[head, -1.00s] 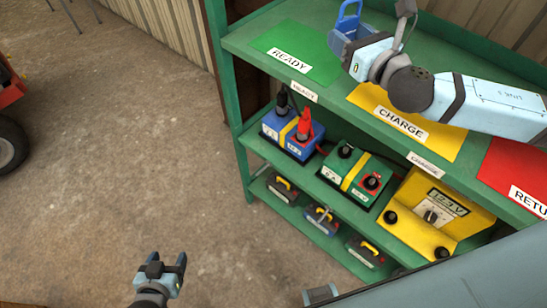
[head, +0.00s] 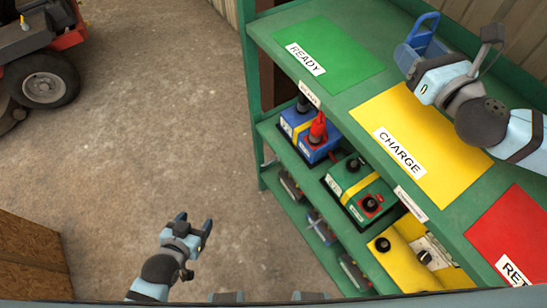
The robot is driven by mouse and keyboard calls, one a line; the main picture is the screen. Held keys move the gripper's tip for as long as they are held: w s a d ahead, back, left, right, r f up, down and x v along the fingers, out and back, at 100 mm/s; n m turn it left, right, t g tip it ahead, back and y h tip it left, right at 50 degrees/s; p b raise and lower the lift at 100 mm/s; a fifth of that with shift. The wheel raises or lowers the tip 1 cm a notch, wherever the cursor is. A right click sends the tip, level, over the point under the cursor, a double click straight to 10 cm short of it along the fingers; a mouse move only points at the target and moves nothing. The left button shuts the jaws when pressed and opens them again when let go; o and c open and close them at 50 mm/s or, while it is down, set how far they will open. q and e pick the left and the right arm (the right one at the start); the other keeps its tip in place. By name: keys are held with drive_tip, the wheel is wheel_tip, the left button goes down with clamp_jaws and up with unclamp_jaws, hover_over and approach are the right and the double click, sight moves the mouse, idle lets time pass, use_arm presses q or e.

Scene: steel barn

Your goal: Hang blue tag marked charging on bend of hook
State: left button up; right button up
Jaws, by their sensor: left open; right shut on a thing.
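My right gripper (head: 416,60) is shut on a blue tag (head: 424,32) with an open loop at its top. It holds the tag above the back of the shelf's top board, near the far end of the yellow CHARGE patch (head: 395,105). No writing on the tag can be read from here. No hook can be made out in this view. My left gripper (head: 192,226) is open and empty, low over the bare floor left of the shelf.
The green shelf (head: 262,50) carries a green READY patch (head: 325,55) and a red patch (head: 510,235) on top. Below stand a blue battery (head: 310,135), a green charger (head: 358,190) and a yellow unit (head: 400,262). A wooden box (head: 30,255) and a mower (head: 45,75) are at left.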

use_arm(q)
drive_tip(key=shift+a, duration=0.25)
use_arm(e)
drive_tip(key=shift+a, duration=0.2)
use_arm(q)
drive_tip(key=shift+w, duration=0.1)
drive_tip(key=c, duration=0.4)
drive_tip(key=shift+a, duration=0.1)
drive_tip(key=shift+c, duration=0.2)
use_arm(e)
drive_tip(key=w+a+r, duration=0.1)
drive_tip(key=w+a, duration=0.2)
drive_tip(key=w, duration=0.2)
drive_tip(key=shift+w+r+h, duration=0.15)
drive_tip(key=shift+r+h, duration=0.05)
drive_tip(key=shift+h, duration=0.1)
